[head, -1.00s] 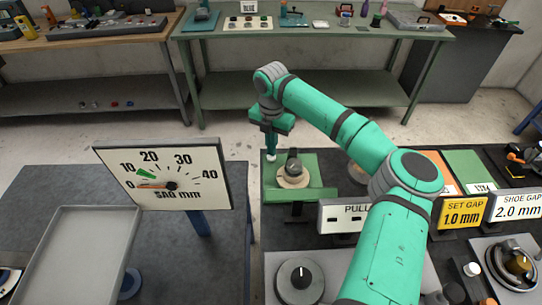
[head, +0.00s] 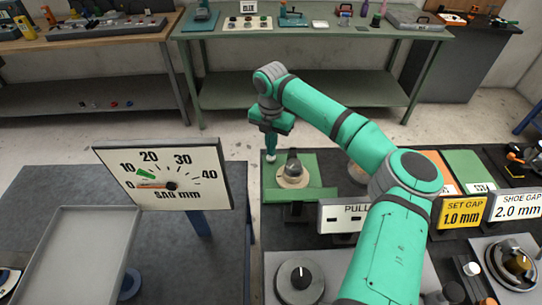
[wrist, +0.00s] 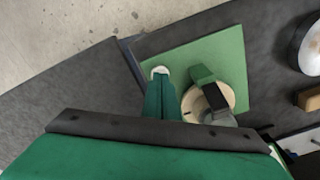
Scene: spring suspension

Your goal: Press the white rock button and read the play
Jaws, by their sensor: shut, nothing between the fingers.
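The white rock button (head: 270,158) is at the left edge of the green plate (head: 315,163). It also shows in the wrist view (wrist: 160,70), right at my fingertips. My gripper (head: 271,151) is shut and empty, pointing down over the button. The fingertips look to be on or just above it; I cannot tell whether they touch. The SAG mm dial (head: 190,160) stands at the left. Its orange needle lies close to 0, and a green mark sits near 10.
A round wooden disc (head: 288,181) with a dark grey part stands on the plate, right beside my fingers. A PULL sign (head: 330,216) and a knob (head: 300,280) are nearer. A grey tray (head: 85,245) lies at the left.

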